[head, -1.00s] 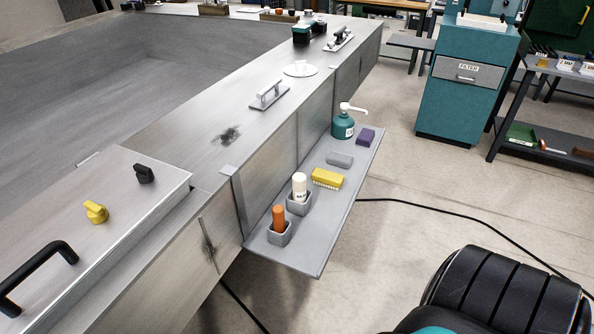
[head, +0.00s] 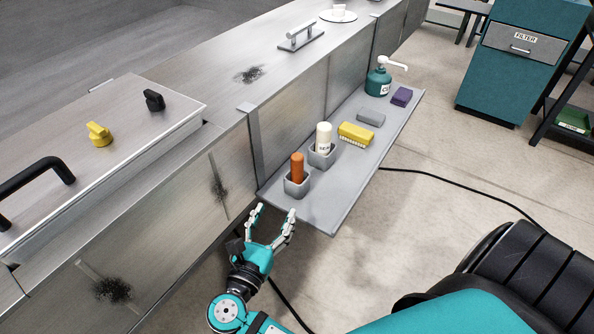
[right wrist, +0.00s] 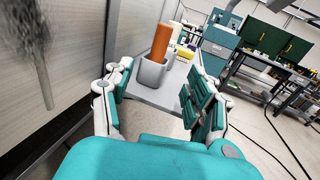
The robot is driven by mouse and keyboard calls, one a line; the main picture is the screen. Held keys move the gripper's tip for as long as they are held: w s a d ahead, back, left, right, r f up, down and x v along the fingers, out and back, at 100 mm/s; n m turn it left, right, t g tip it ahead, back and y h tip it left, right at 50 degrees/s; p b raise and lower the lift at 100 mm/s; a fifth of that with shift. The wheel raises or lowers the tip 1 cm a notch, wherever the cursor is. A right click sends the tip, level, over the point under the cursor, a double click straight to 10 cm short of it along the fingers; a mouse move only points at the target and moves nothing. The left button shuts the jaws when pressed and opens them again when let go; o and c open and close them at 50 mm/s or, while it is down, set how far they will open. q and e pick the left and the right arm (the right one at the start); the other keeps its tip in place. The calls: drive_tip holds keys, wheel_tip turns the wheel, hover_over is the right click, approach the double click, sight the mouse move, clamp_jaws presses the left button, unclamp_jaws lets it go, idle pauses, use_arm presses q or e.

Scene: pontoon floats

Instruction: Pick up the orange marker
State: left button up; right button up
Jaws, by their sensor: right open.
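The orange marker (head: 297,168) stands upright in a small grey holder (head: 297,187) at the near end of a narrow grey shelf (head: 330,215). In the right wrist view the marker (right wrist: 161,42) and its holder (right wrist: 150,74) show ahead, between the fingers. My right gripper (head: 273,222) is open and empty, just short of the shelf's near end, with its fingers toward the holder. It also shows in the right wrist view (right wrist: 155,100), fingers spread wide. My left gripper is out of view.
A white bottle (head: 323,138) in a second grey holder (head: 321,158) stands just beyond. A yellow brush (head: 356,134), a grey block (head: 371,117), a teal pump bottle (head: 378,82) and a purple block (head: 401,96) follow along the shelf. The metal tank wall borders its left side.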

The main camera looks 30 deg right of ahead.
drive_tip(key=p, duration=0.1)
approach(295, 172)
drive_tip(key=x, duration=0.5)
drive_tip(key=shift+w+d+f, duration=0.1)
drive_tip(key=shift+w+d, duration=0.05)
drive_tip(key=p+x, duration=0.1)
drive_tip(key=x, duration=0.4)
drive_tip(key=shift+d, duration=0.1)
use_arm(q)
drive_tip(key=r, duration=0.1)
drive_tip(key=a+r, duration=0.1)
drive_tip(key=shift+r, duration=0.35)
use_arm(e)
clamp_jaws()
